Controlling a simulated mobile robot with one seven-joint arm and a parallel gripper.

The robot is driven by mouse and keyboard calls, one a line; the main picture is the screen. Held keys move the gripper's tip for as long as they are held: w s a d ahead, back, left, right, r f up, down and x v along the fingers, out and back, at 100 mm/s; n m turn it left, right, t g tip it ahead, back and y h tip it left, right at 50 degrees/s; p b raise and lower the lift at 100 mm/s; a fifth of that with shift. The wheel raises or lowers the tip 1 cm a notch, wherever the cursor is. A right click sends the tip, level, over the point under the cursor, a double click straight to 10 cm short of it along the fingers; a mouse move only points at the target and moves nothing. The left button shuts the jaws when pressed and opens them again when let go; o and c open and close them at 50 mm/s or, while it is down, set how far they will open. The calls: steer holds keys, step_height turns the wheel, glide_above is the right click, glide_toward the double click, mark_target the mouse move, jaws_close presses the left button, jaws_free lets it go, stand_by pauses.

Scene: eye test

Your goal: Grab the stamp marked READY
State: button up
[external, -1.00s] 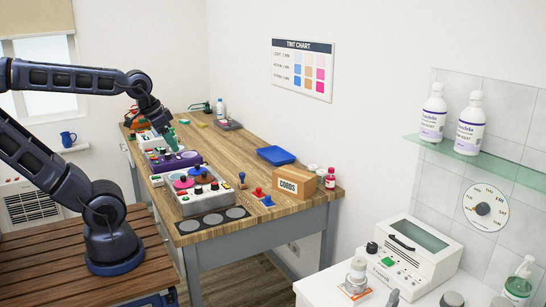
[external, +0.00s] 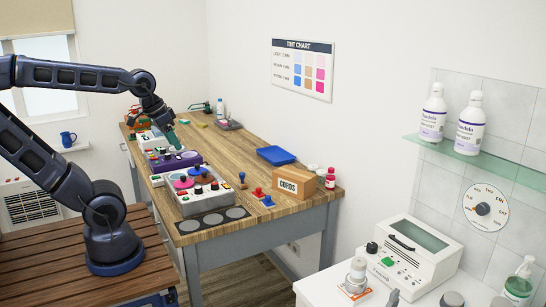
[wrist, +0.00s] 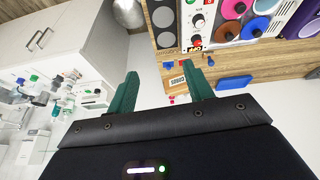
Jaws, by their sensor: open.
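Several small stamp-like pieces stand on the wooden bench in the external view: a dark blue one with a brown base (external: 242,180), a red one (external: 258,192) and a blue one (external: 268,201). They look tiny in the wrist view, beyond my fingers, with a blue one (wrist: 168,65) and a red one (wrist: 182,62). No READY marking is legible, so I cannot tell which stamp bears it. My gripper (external: 171,140) has teal fingers and is over the far left part of the bench, away from these pieces. In the wrist view my gripper (wrist: 160,88) is open and empty.
The wooden bench (external: 225,145) has a grey control box with coloured discs (external: 196,200) near its front and a purple unit (external: 176,160) under my gripper. A CORDS box (external: 294,184) and blue tray (external: 276,155) stand at right. Bare wood lies in the middle.

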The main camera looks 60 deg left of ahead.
steer(key=w+a+n+g+h, duration=0.1)
steer(key=w+a+n, duration=0.1)
steer(key=w+n, duration=0.55)
steer(key=n+h, duration=0.2)
steer(key=n, duration=1.6)
glide_above(242, 180)
steer(key=s+a, duration=0.2)
steer(key=a, duration=0.2)
step_height(242, 180, down, 20)
steer(key=r, duration=0.1)
steer(key=shift+s+x, duration=0.15)
steer(key=shift+x, duration=2.55)
steer(key=shift+s+x, duration=0.15)
steer(key=shift+x, duration=2.6)
steer(key=shift+d, duration=0.15)
steer(key=c, duration=1.1)
